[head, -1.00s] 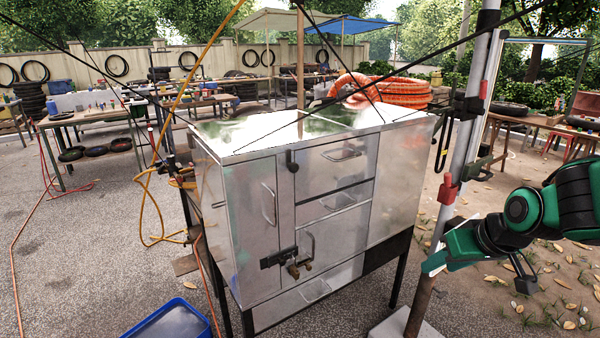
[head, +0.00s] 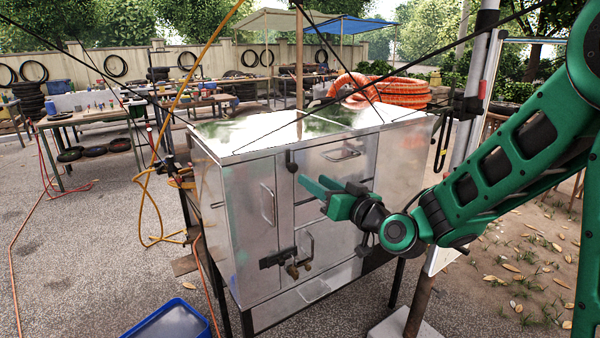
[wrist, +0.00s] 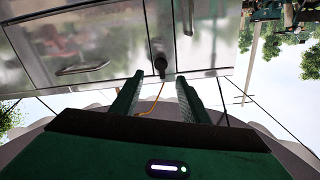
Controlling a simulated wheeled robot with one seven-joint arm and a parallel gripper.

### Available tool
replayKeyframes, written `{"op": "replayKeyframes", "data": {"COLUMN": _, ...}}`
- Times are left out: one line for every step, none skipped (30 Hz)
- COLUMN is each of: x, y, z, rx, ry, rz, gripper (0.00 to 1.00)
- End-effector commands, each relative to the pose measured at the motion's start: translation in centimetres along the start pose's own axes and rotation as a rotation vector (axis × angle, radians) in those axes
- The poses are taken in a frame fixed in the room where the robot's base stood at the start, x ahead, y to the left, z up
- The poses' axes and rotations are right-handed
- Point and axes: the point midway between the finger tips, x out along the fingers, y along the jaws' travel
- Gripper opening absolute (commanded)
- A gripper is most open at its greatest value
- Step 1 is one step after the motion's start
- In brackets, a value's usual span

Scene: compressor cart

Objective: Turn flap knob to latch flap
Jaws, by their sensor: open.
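A small dark knob (head: 291,161) sits near the top front edge of the metal compressor cart (head: 335,200), between the left door and the top drawer. I take it for the flap knob; the wrist view shows it too (wrist: 160,66), roughly between and beyond my fingertips. My gripper (head: 311,182) is open and empty in front of the cart, a little below and right of the knob in the head view. The fingers (wrist: 157,82) look apart from the knob. I cannot tell whether the flap is latched.
A black latch bar (head: 277,258) and a brass fitting (head: 297,268) stick out lower on the cart front. Drawer handles (head: 343,155) and a door handle (head: 268,204) protrude. A blue bin (head: 172,322) stands at the bottom. A metal pole (head: 470,140) rises at the right.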

Motion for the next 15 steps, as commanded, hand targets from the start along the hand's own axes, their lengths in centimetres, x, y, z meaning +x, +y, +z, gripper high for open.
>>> {"op": "replayKeyframes", "data": {"x": 0.8, "y": -0.2, "z": 0.0, "rx": -0.002, "ry": 0.001, "rz": -0.003, "gripper": 0.41}}
{"op": "replayKeyframes", "data": {"x": 1.4, "y": -0.2, "z": -0.1, "rx": -0.003, "ry": 0.001, "rz": -0.004, "gripper": 0.41}}
{"op": "replayKeyframes", "data": {"x": 2.1, "y": -0.2, "z": 0.0, "rx": -0.002, "ry": 0.0, "rz": -0.004, "gripper": 0.41}}
{"op": "replayKeyframes", "data": {"x": 2.6, "y": -0.1, "z": 0.0, "rx": -0.002, "ry": -0.001, "rz": -0.004, "gripper": 0.41}}
{"op": "replayKeyframes", "data": {"x": 3.2, "y": -0.2, "z": 0.0, "rx": -0.002, "ry": -0.001, "rz": -0.004, "gripper": 0.41}}
{"op": "replayKeyframes", "data": {"x": 3.9, "y": -0.2, "z": 0.0, "rx": -0.002, "ry": 0.0, "rz": -0.004, "gripper": 0.41}}
{"op": "replayKeyframes", "data": {"x": 4.5, "y": -0.1, "z": 0.0, "rx": -0.002, "ry": -0.001, "rz": -0.003, "gripper": 0.41}}
{"op": "replayKeyframes", "data": {"x": 5.0, "y": -0.1, "z": 0.0, "rx": -0.002, "ry": -0.001, "rz": -0.003, "gripper": 0.41}}
{"op": "replayKeyframes", "data": {"x": 5.6, "y": -0.1, "z": 0.1, "rx": -0.002, "ry": -0.002, "rz": -0.003, "gripper": 0.41}}
{"op": "replayKeyframes", "data": {"x": 6.1, "y": -0.1, "z": 0.1, "rx": -0.002, "ry": -0.002, "rz": -0.003, "gripper": 0.41}}
{"op": "replayKeyframes", "data": {"x": 6.5, "y": -0.1, "z": 0.0, "rx": -0.002, "ry": -0.001, "rz": -0.002, "gripper": 0.41}}
{"op": "replayKeyframes", "data": {"x": 7.1, "y": -0.1, "z": 0.0, "rx": -0.001, "ry": -0.001, "rz": -0.002, "gripper": 0.41}}
{"op": "replayKeyframes", "data": {"x": 7.5, "y": -0.1, "z": 0.0, "rx": -0.002, "ry": -0.001, "rz": -0.002, "gripper": 0.41}}
{"op": "replayKeyframes", "data": {"x": 7.8, "y": -0.1, "z": 0.1, "rx": -0.002, "ry": -0.002, "rz": -0.001, "gripper": 0.41}}
{"op": "replayKeyframes", "data": {"x": 8.2, "y": -0.1, "z": 0.1, "rx": -0.001, "ry": -0.002, "rz": -0.002, "gripper": 0.41}}
